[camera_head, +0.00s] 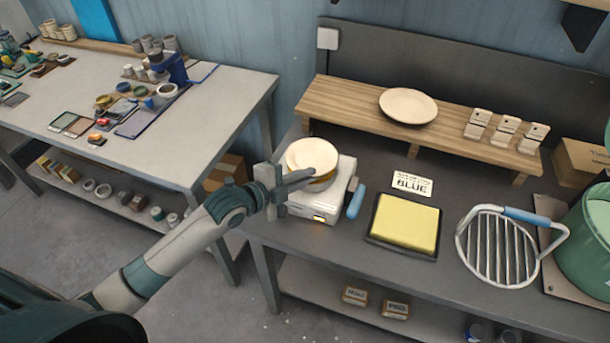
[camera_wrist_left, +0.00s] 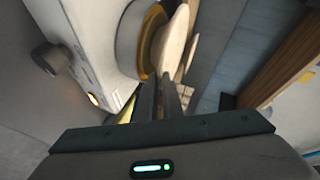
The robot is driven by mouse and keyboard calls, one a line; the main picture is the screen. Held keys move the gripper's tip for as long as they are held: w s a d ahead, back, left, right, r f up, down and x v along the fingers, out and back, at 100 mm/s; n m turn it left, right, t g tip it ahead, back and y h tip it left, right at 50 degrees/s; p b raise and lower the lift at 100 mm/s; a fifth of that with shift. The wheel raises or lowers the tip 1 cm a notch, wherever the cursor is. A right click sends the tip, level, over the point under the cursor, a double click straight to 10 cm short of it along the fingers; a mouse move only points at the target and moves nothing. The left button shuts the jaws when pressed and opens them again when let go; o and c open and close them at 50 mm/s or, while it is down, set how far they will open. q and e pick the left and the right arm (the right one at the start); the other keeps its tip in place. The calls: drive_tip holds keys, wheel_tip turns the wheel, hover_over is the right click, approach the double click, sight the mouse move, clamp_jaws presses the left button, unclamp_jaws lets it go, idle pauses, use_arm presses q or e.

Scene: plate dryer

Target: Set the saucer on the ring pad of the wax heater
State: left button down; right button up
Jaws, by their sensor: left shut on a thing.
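The cream saucer (camera_head: 310,153) is over the top of the white wax heater (camera_head: 313,208), roughly level in the head view. My left gripper (camera_head: 316,178) is shut on the saucer's near edge. The saucer hides most of the ring pad in the head view. I cannot tell whether the saucer touches the pad. My right gripper is not in view.
A blue handle (camera_head: 356,201) sticks out at the heater's right. A yellow block in a dark tray (camera_head: 402,226), a wire rack (camera_head: 497,248) and a green pot (camera_head: 588,235) stand further right. Another plate (camera_head: 408,105) lies on the wooden shelf (camera_head: 345,104) behind.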

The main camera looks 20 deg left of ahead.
use_arm(q)
drive_tip(key=shift+f, duration=0.15)
drive_tip(key=c, duration=1.9)
unclamp_jaws()
drive_tip(key=shift+r, duration=0.25)
drive_tip(key=shift+s+a, duration=0.1)
drive_tip(key=shift+s, duration=0.1)
drive_tip(key=b+v, duration=0.3)
drive_tip(key=v, duration=0.8)
drive_tip(key=shift+s+a+r, duration=0.1)
drive_tip(key=shift+s+a, duration=0.05)
drive_tip(key=shift+s, duration=0.1)
